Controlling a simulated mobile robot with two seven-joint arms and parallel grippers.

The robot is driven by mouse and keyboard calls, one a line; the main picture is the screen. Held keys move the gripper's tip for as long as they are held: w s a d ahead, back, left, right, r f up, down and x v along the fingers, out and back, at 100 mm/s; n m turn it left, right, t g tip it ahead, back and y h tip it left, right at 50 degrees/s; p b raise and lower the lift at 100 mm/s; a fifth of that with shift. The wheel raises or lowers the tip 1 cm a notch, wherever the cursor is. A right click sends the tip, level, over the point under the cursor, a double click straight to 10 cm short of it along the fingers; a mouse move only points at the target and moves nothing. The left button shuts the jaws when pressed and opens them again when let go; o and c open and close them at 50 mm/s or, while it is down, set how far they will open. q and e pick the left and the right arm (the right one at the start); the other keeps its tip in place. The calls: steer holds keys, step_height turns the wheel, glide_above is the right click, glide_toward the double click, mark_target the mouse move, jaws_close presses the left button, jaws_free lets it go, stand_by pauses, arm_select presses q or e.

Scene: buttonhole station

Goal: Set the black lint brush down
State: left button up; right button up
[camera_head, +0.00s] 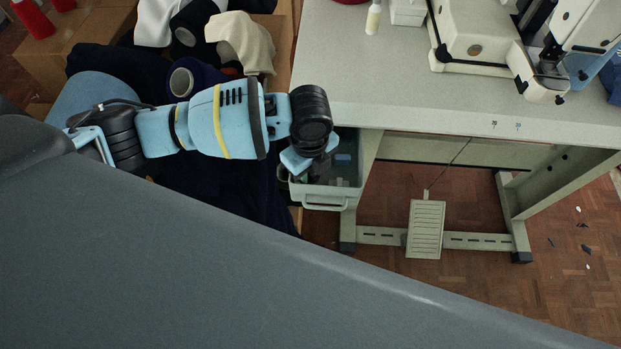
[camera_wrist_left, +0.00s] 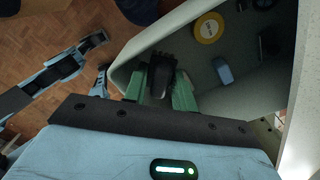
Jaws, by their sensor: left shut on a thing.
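My left gripper (camera_head: 303,170) is over the grey-green bin (camera_head: 322,201) beside the table's left end. In the left wrist view, its green fingers (camera_wrist_left: 160,88) are shut on the black lint brush (camera_wrist_left: 161,72), which stands out between them. The brush is inside the outline of the bin (camera_wrist_left: 128,62), near one wall. I cannot tell whether it touches the bin floor. In the head view the brush is mostly hidden by the dark wrist. My right gripper does not show clearly in either view.
In the bin lie a yellow disc (camera_wrist_left: 209,27), a blue block (camera_wrist_left: 222,71) and dark small items. The grey table (camera_head: 400,100) bears a sewing machine (camera_head: 475,35) and a small bottle (camera_head: 373,18). Dark cloth and thread cones (camera_head: 185,80) lie left. A pedal (camera_head: 426,228) stands below.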

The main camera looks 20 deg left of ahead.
mark_target(310, 180)
arm_select(q)
steer(key=shift+f+b, duration=0.35)
steer(key=shift+f, duration=1.9)
steer(key=o, duration=0.6)
steer(key=shift+f, duration=0.15)
step_height(310, 180, up, 12)
steer(key=shift+r+p, duration=0.2)
steer(key=shift+p, duration=0.65)
